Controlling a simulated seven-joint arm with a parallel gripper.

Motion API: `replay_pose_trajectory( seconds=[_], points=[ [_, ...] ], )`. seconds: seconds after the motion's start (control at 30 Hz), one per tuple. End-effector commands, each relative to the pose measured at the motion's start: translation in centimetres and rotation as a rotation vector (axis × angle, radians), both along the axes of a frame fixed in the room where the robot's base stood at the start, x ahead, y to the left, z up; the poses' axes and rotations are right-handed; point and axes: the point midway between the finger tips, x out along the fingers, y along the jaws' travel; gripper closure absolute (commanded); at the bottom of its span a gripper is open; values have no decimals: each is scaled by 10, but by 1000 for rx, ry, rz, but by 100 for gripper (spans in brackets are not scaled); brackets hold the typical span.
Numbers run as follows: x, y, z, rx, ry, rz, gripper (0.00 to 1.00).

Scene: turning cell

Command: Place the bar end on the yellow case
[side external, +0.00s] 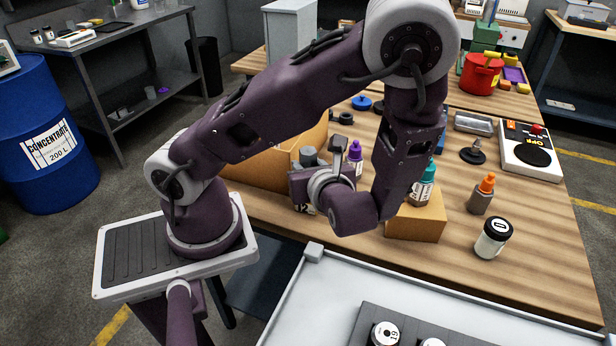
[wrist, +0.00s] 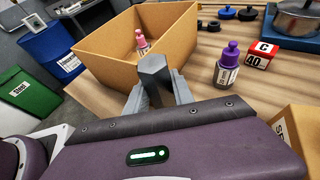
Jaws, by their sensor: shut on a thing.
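In the wrist view my gripper (wrist: 157,90) is shut on the bar end (wrist: 153,68), a grey block with a many-sided flat top. It is held up in front of the open cardboard box. In the side external view my gripper (side external: 310,165) is low over the wooden bench, beside the box, partly hidden by my wrist. I cannot clearly make out the yellow case. Small yellow things (side external: 492,57) show by the red pot on the far bench, but I cannot tell whether one is the case.
The open cardboard box (wrist: 100,68) stands just beyond the bar end, with a pink-capped bottle (wrist: 141,41) inside. A purple-capped bottle (wrist: 227,68) and a red-white cube (wrist: 261,55) stand to its right. A cardboard block (side external: 415,224) bears a teal-capped bottle (side external: 424,185). A black-lidded jar (side external: 492,238) stands near the front.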

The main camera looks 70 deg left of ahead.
Motion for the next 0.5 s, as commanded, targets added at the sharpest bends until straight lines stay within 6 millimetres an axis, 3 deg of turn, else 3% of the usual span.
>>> replay_pose_trajectory(
  seconds=[0.13,0.5],
  points=[
    [0,0,-21,3,2,-2,100],
    [0,0,-26,3,0,-1,100]
  ],
)
